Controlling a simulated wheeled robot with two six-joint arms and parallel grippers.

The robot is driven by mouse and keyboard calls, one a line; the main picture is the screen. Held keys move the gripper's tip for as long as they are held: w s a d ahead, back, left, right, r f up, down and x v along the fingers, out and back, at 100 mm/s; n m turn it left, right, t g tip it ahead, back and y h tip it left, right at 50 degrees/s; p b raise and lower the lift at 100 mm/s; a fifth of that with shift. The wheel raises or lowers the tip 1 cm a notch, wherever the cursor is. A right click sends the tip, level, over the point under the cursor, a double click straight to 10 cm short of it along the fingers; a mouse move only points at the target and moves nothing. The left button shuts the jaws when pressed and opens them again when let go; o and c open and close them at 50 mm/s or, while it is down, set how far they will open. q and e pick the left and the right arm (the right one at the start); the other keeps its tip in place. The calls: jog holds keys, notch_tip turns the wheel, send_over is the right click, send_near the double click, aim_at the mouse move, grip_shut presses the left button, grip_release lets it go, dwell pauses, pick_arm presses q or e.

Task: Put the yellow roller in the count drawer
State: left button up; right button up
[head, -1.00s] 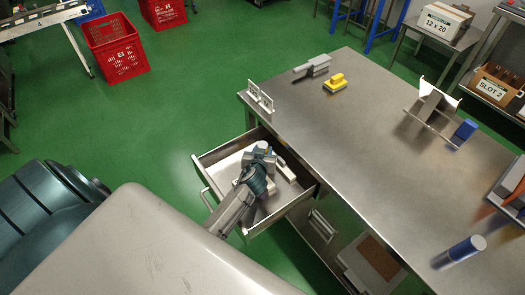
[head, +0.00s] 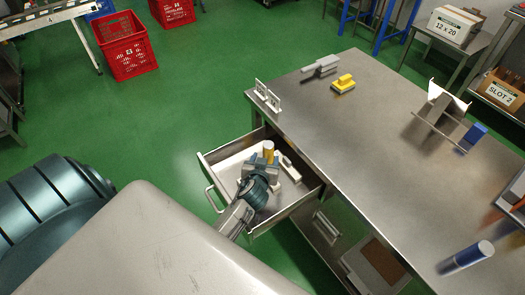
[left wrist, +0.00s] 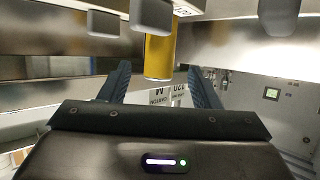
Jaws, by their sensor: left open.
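The yellow roller (head: 268,151) shows upright within the outline of the open drawer (head: 219,196), partly hidden by my left gripper (head: 263,170). In the left wrist view the yellow roller (left wrist: 160,57) stands ahead of the gripper, between the lines of its two spread fingers (left wrist: 158,85). The left gripper is open and gaps show on both sides of the roller. I cannot tell whether the roller's base rests on the drawer floor. My right gripper is not in view.
A white object (head: 288,168) lies in the drawer beside the gripper. The table's middle is clear.

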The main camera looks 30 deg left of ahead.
pick_arm(q)
jog(key=shift+v, duration=2.65)
